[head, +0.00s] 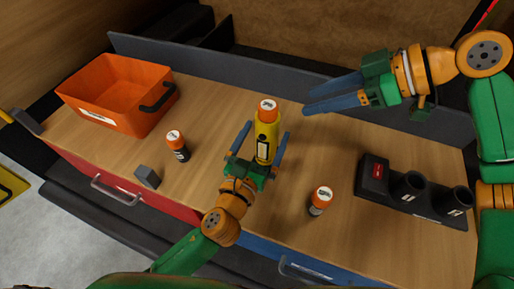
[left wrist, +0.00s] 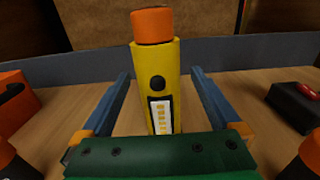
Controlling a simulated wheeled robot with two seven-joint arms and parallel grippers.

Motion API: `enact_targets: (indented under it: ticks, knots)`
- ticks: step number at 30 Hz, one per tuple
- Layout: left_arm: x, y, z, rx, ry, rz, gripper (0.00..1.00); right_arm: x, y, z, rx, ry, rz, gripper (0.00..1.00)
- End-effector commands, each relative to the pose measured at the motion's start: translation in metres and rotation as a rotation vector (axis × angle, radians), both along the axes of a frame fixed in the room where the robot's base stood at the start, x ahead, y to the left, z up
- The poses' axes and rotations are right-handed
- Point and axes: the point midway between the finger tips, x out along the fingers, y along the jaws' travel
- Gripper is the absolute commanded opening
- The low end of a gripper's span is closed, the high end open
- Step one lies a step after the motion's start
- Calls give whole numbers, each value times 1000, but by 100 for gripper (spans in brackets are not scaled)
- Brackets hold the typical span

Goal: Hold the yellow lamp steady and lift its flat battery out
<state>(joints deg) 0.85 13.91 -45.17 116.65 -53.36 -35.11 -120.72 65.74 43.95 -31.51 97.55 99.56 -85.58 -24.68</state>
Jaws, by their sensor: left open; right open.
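The yellow lamp (head: 265,143) stands upright on the wooden bench top. An orange-topped battery (head: 268,107) sits in its upper end; the battery's top also shows in the left wrist view (left wrist: 152,27). My left gripper (head: 266,131) is open, with one blue finger on each side of the lamp and a visible gap to each in the left wrist view. My right gripper (head: 306,101) is open and empty, to the right of the lamp, its fingers pointing left. Two other orange-topped batteries stand on the bench, one at left (head: 177,146) and one at right (head: 320,201).
An orange bin (head: 122,92) with a black handle stands at the back left. A small grey block (head: 147,177) lies near the front edge. A black charger (head: 408,196) with two round sockets and a red part is at the right. A grey ledge (head: 230,81) runs along the back.

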Motion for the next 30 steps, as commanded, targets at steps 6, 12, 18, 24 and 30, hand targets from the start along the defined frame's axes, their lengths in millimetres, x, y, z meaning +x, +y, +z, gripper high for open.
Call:
enact_targets:
  ticks: [6, 12, 18, 24, 30]
  knots:
    - [21, -7, 0, -2, 2, -1, 97, 0, 0, 0, 0, 0, 0, 50]
    - [21, -7, 0, -2, 2, -1, 97, 0, 0, 0, 0, 0, 0, 50]
    - [21, -7, 0, -2, 2, -1, 49, 0, 0, 0, 0, 0, 0, 50]
    - [21, -7, 0, -2, 2, -1, 0, 0, 0, 0, 0, 0, 0, 50]
    - [21, -7, -1, -2, 2, -1, 0, 0, 0, 0, 0, 0, 0, 50]
